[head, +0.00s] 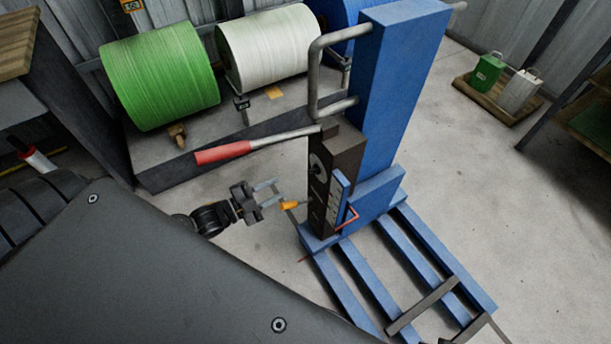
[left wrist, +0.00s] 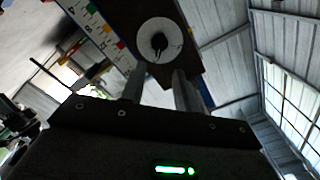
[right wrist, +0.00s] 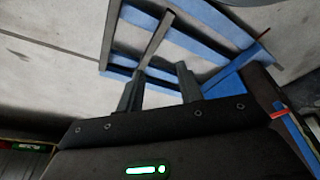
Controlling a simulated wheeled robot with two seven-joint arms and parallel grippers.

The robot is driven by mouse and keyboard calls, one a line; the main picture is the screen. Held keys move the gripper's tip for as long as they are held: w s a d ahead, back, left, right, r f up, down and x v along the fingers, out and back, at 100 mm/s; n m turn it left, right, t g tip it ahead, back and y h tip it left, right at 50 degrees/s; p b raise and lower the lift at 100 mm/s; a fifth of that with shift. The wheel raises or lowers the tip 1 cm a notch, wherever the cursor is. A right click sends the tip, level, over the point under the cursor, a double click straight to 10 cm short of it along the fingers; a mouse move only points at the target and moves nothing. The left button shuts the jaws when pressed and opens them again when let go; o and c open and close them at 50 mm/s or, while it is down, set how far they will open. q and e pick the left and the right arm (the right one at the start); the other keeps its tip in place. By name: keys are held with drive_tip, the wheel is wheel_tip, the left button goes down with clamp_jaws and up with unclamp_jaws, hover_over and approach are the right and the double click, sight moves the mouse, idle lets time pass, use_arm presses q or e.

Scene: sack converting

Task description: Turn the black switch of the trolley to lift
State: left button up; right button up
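The blue trolley (head: 388,85) stands right of centre in the head view, with a dark control box (head: 347,148) on its near side. A pale round dial (head: 317,168) is on the box's face. In the left wrist view the black switch (left wrist: 159,42) sits at the middle of the white dial (left wrist: 148,30), beyond my fingertips. My left gripper (head: 277,192) is open and empty, left of the box and a little lower than the dial, apart from it. My right gripper (right wrist: 158,80) is open and empty in the right wrist view, pointing towards the trolley's blue legs.
A red-handled lever (head: 223,152) sticks out left from the box above my left gripper. An orange-tipped handle (head: 290,206) is close by the left fingers. Green (head: 160,75) and white (head: 268,47) rolls stand behind.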

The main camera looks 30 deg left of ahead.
sight(310, 172)
use_arm(q)
drive_tip(key=x, duration=1)
drive_tip(key=shift+w+d, duration=0.1)
drive_tip(key=shift+w, duration=0.05)
clamp_jaws()
